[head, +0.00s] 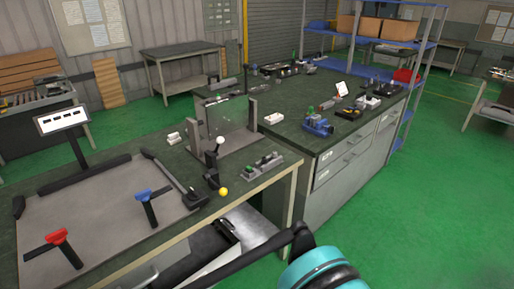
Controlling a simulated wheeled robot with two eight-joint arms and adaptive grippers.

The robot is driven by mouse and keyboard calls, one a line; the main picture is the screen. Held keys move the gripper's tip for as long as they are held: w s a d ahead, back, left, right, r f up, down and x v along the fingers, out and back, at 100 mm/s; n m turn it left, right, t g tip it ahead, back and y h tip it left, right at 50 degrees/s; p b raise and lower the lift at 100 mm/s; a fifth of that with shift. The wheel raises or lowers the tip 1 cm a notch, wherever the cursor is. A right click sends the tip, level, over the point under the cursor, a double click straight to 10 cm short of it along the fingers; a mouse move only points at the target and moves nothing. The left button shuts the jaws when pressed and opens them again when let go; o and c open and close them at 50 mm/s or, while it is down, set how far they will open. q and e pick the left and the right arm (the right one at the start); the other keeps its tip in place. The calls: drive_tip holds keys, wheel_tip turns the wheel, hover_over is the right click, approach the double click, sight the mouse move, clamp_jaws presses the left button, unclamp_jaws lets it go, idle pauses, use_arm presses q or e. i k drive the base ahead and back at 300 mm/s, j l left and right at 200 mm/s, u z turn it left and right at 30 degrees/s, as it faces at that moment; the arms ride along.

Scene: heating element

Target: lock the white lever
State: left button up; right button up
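A lever with a white ball knob (219,141) stands near the right end of the near bench, its dark arm raised upright. A second lever with a yellow ball knob (223,191) sits just in front of it, its knob low at the bench edge. Part of my arm, turquoise and black, shows at the bottom centre, in front of the bench and apart from both levers. I make out no gripper fingers on it. My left gripper is out of view.
The near bench also holds a grey panel with a red handle (57,237) and a blue handle (144,196), a clear upright plate (227,117) and a grey fixture (264,163). A second bench with a blue vise (318,125) stands behind. Green floor is free at the right.

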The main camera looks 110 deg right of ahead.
sight(220, 140)
drive_tip(key=z, duration=3.55)
